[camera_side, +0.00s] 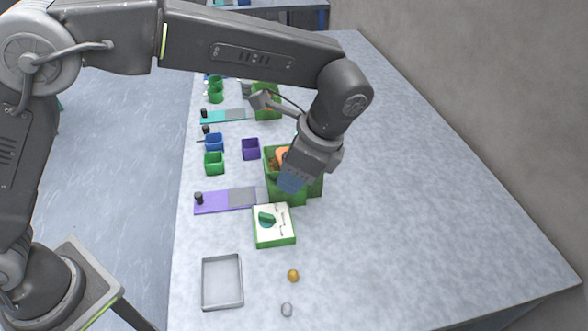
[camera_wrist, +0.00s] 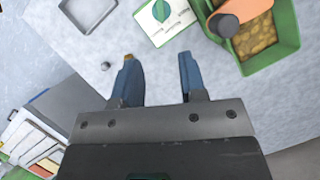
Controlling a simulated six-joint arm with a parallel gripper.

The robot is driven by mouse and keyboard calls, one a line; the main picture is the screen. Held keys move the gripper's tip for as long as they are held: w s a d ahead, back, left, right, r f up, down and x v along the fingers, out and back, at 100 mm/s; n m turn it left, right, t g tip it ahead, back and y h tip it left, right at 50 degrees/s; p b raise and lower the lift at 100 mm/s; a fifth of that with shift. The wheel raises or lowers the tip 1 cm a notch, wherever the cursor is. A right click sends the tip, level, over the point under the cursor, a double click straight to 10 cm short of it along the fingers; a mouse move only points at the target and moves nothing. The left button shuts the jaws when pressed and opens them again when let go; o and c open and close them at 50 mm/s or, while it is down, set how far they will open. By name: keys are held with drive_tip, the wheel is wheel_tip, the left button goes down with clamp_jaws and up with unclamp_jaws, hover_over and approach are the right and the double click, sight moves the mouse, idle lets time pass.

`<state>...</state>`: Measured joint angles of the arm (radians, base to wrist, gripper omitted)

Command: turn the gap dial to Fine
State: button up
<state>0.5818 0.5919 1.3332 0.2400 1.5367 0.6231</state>
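A white panel (camera_side: 283,238) with a green edge lies on the table, and a dark green round dial (camera_side: 267,218) sits on its face. The panel's markings are too small to read, so I cannot tell the dial's setting. In the wrist view the panel (camera_wrist: 178,28) is cut by the top edge, with the green dial (camera_wrist: 161,10) partly showing. My gripper (camera_side: 290,182) hangs above the table near the green bin, behind the panel in the side view. In the wrist view its blue fingers (camera_wrist: 157,57) are apart with nothing between them.
A green bin (camera_wrist: 278,55) of yellow-brown lumps, with an orange-topped part, stands beside the panel. A grey tray (camera_side: 222,307), an ochre lump (camera_side: 293,275) and a grey lump (camera_side: 287,310) lie in front. A purple strip (camera_side: 215,202) lies left. The table's right side is clear.

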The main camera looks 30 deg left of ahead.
drive_tip(key=shift+o, duration=0.2)
drive_tip(key=shift+o, duration=0.8)
drive_tip(key=shift+a, duration=0.1)
drive_tip(key=shift+o, duration=1.4)
drive_tip(key=n, duration=0.1)
drive_tip(key=a+n, duration=0.1)
drive_tip(key=n, duration=0.1)
drive_tip(key=shift+s+r+h, duration=0.15)
drive_tip(key=shift+h, duration=0.25)
drive_tip(key=n+t+h, duration=0.1)
drive_tip(key=n+h, duration=0.3)
drive_tip(key=n, duration=1.1)
hover_over(266, 217)
wheel_tip(266, 217, down, 13)
drive_tip(key=shift+f, duration=0.1)
drive_tip(key=c, duration=0.9)
